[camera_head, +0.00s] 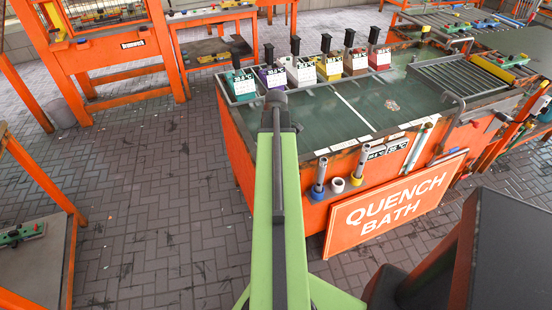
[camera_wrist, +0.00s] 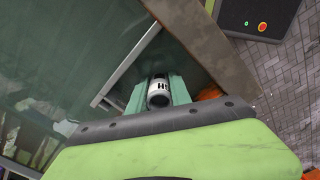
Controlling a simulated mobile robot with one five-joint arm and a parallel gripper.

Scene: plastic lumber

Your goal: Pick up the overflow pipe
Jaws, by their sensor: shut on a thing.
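In the head view my green arm reaches over the near left corner of the quench bath (camera_head: 345,153), an orange tank of dark green liquid. My fingers and the held pipe are hidden behind the arm there.
Several tags with black handles, one of them yellow (camera_head: 331,68), stand along the bath's far left side. A QUENCH BATH sign (camera_head: 390,205) leans at the front, near pipe fittings (camera_head: 318,180). A rack (camera_head: 465,78) covers the right end. Paved floor (camera_head: 150,200) is clear at left.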

